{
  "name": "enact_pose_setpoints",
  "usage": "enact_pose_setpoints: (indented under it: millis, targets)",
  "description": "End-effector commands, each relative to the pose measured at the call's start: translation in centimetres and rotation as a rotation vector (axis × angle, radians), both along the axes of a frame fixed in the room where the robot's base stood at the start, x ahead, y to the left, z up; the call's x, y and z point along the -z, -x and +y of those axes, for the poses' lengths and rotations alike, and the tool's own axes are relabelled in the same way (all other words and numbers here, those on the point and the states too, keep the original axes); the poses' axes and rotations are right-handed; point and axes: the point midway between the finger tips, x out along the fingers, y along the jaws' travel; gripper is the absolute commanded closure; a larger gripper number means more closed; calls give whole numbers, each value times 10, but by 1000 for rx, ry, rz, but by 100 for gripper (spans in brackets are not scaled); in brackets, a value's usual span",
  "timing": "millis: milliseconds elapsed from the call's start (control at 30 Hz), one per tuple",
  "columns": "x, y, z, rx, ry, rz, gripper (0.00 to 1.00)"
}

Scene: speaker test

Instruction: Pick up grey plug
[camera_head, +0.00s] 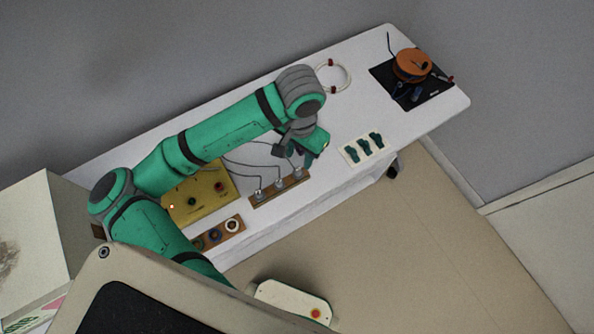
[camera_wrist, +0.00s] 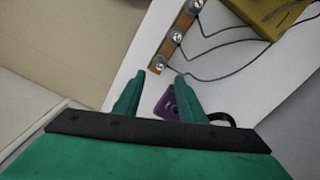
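Several grey plugs, three in sight, stand in a row on a brown wooden strip (camera_head: 266,201). In the wrist view they appear as a far plug (camera_wrist: 196,4), a middle plug (camera_wrist: 177,37) and a near plug (camera_wrist: 160,64) on the strip (camera_wrist: 167,51), with dark cables leading from them. I cannot tell which one is meant. My gripper (camera_head: 299,160) is above the table near the strip's right end. In the wrist view, its green fingers (camera_wrist: 160,79) are apart and nothing is held between them. The near plug lies just beyond the fingertips.
A yellow box (camera_head: 205,192) with knobs stands left of the strip. A purple item (camera_wrist: 166,103) shows behind the fingers. A white plate with dark green pieces (camera_head: 363,149) lies right. A black mat (camera_head: 436,88) with an orange spool (camera_head: 411,66) is at the far right.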

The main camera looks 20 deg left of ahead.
Motion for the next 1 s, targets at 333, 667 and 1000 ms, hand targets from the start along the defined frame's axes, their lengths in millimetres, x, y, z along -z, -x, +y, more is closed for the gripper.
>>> enact_pose_setpoints:
  millis: [333,667,1000]
  targets:
    - [40,0,0,-1,2,-1,63]
    - [78,2,0,-2,2,0,63]
    - [93,1,0,0,2,-3,63]
